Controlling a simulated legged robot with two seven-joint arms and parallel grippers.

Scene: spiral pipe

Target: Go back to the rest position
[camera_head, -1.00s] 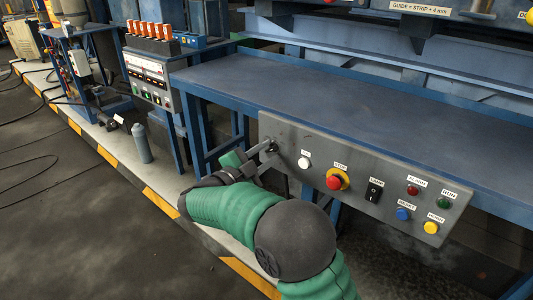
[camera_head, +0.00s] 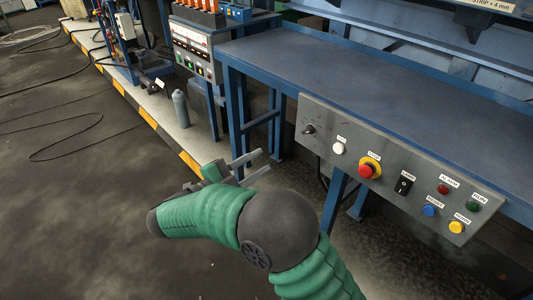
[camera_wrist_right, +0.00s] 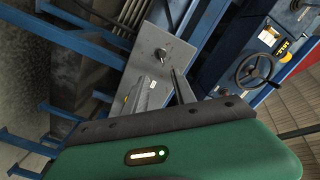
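My right gripper (camera_head: 254,168) is in the middle of the head view, on the green and dark grey right arm. Its two grey fingers are spread apart with nothing between them. It is to the left of and below the grey control panel (camera_head: 393,168), apart from it. The small dark selector knob (camera_head: 308,130) at the panel's left end is uncovered. In the right wrist view the panel (camera_wrist_right: 151,50) and the knob (camera_wrist_right: 162,54) show beyond the gripper fingers (camera_wrist_right: 163,92). My left gripper is not in view.
A grey cylinder (camera_head: 181,109) stands on the ledge at left. Dark floor (camera_head: 70,210) at left is open.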

